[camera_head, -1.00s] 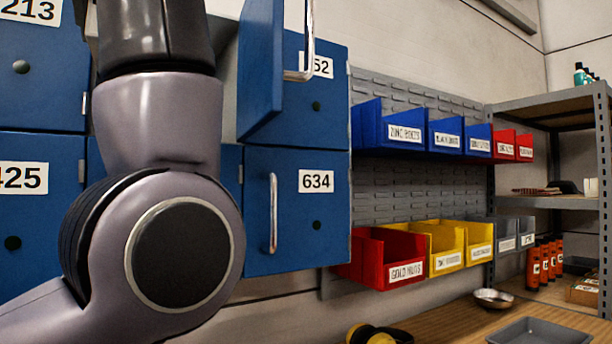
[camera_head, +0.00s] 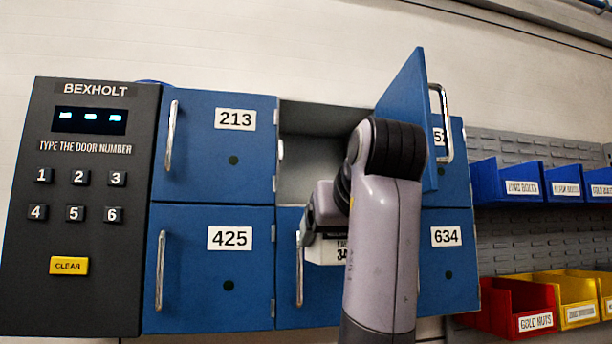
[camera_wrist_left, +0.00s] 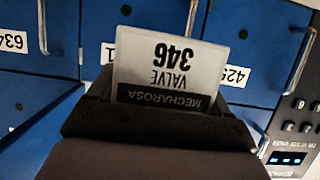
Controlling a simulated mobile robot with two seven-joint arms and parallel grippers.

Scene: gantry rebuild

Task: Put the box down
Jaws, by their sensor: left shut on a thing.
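My left gripper (camera_head: 314,225) is shut on a small white box (camera_head: 326,251) and holds it in front of the lower middle locker door. In the left wrist view the box (camera_wrist_left: 165,68) appears upside down, its label reading MECHAROSA VALVE 346. The gripper fingers are mostly hidden behind my own wrist. Above the box, the upper middle locker compartment (camera_head: 312,175) is open, and its interior looks empty where visible. Its blue door (camera_head: 405,108) stands swung out to the right. My right gripper is not in view.
Closed locker doors 213 (camera_head: 215,165), 425 (camera_head: 205,275) and 634 (camera_head: 455,270) surround the opening. Their handles stick out. A keypad panel (camera_head: 85,215) is at left. Blue (camera_head: 505,182), red (camera_head: 515,302) and yellow bins (camera_head: 575,295) hang at right.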

